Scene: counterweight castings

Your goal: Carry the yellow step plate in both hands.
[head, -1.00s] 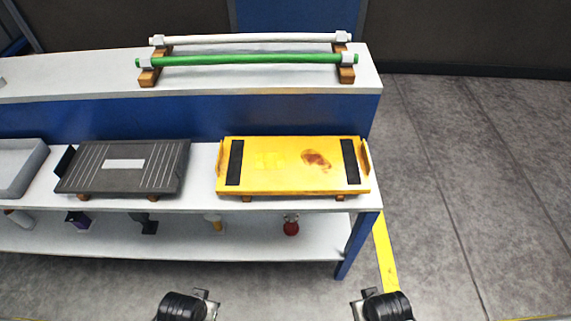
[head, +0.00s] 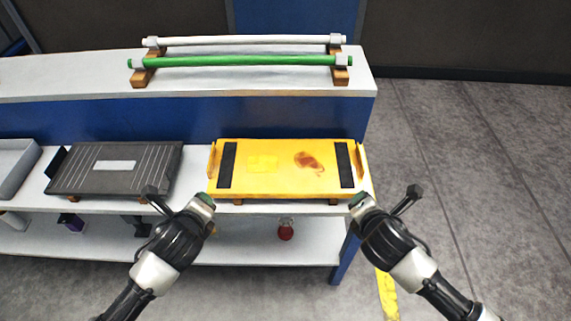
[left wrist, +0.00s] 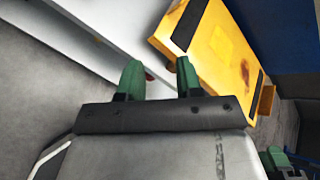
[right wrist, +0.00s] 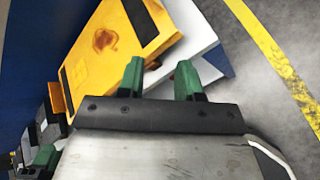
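The yellow step plate (head: 285,172) lies flat on small wooden blocks on the shelf, with a black strip near each end, an upright handle at each end and a brown stain on top. It also shows in the left wrist view (left wrist: 215,45) and the right wrist view (right wrist: 110,42). My left gripper (head: 205,199) is in front of its left end, apart from it; its green fingers (left wrist: 160,75) are spread with nothing between. My right gripper (head: 357,200) is in front of its right end; its green fingers (right wrist: 160,75) are spread and empty.
A dark grooved plate (head: 115,168) lies left of the yellow one, with a grey tray (head: 14,166) beyond it. A green bar (head: 240,61) and a white bar (head: 245,41) rest on the upper shelf. A red item (head: 285,230) stands on the lower shelf. Floor is clear at right.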

